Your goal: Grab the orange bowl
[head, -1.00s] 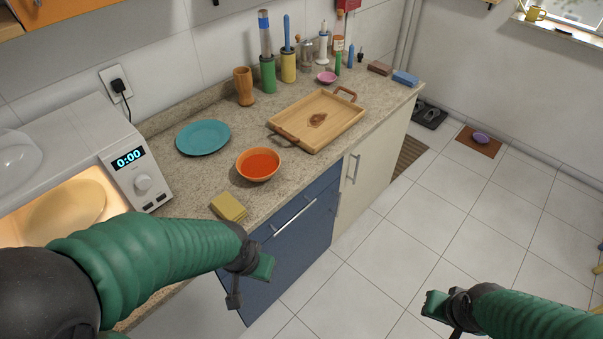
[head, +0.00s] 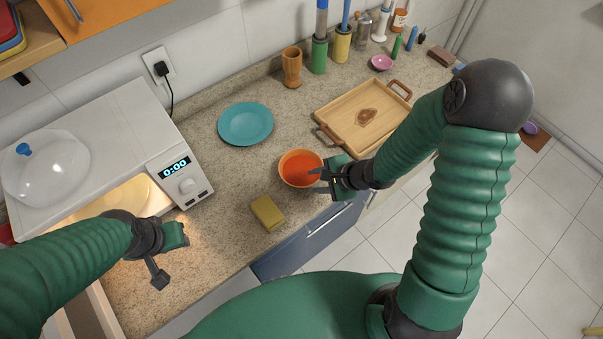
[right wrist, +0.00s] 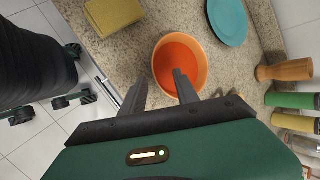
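The orange bowl (head: 301,168) sits on the speckled counter in the head view, holding something red-orange. It also shows in the right wrist view (right wrist: 180,64). My right gripper (head: 318,182) is at the bowl's right front side, its fingers parted and pointing at the bowl. In the right wrist view the open fingertips (right wrist: 160,78) overlap the near rim of the bowl in the picture; I cannot tell whether they touch it. My left gripper (head: 172,258) is over the counter at the lower left, away from the bowl. Its fingers look apart and hold nothing.
A yellow sponge (head: 267,213) lies left of my right gripper. A teal plate (head: 246,124) lies behind the bowl. A wooden tray (head: 333,138) lies to the right. A microwave (head: 120,150) with an open lit inside stands at left.

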